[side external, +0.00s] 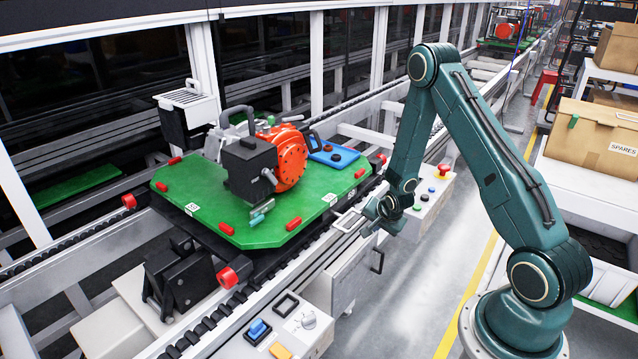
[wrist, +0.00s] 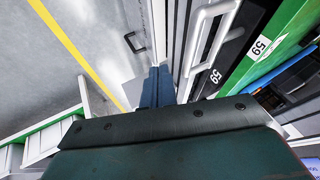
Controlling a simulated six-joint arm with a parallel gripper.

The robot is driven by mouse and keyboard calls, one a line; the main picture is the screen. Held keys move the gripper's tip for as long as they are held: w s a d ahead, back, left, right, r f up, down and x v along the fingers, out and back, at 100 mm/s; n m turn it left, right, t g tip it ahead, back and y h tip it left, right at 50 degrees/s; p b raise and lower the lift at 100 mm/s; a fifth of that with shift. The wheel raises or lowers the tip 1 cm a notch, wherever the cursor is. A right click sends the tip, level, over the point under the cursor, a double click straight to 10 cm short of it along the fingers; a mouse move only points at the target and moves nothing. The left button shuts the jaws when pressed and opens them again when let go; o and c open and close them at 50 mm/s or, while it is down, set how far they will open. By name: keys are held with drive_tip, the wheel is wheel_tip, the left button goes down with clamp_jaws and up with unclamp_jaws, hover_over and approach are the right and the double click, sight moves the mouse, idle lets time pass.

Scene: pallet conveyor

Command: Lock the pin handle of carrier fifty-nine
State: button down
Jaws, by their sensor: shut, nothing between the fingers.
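Carrier fifty-nine is the green plate (side external: 190,200) with red edge bumpers, sitting on the conveyor; its green edge (wrist: 285,35) and "59" labels show at right in the wrist view. The light grey U-shaped handle (side external: 348,221) is at the rail beside the carrier's right corner, and it shows larger in the wrist view (wrist: 212,38), next to a "59" label. I take it for the pin handle. My gripper (side external: 370,228) is shut and empty, just right of the handle and apart from it. Its blue-grey fingers (wrist: 157,84) point past the handle's left side.
An orange motor-like unit (side external: 290,158) and a blue tray (side external: 332,154) ride on the carrier. A button box (side external: 430,200) with a red knob stands close behind my gripper. A cabinet with a black handle (side external: 377,261) is below.

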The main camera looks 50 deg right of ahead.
drive_tip(key=shift+w+f, duration=0.15)
drive_tip(key=shift+w, duration=0.65)
drive_tip(key=shift+w+f, duration=0.1)
drive_tip(key=shift+w, duration=0.7)
drive_tip(key=shift+w, duration=1.55)
drive_tip(key=shift+s+r, duration=0.2)
drive_tip(key=shift+s, duration=0.55)
approach(359, 222)
drive_tip(key=shift+s+a+r, duration=0.3)
drive_tip(key=shift+s+r, duration=0.35)
drive_tip(key=shift+s, duration=0.35)
drive_tip(key=shift+s+a+r, duration=0.25)
drive_tip(key=shift+s+r, duration=0.45)
drive_tip(key=shift+s, duration=0.25)
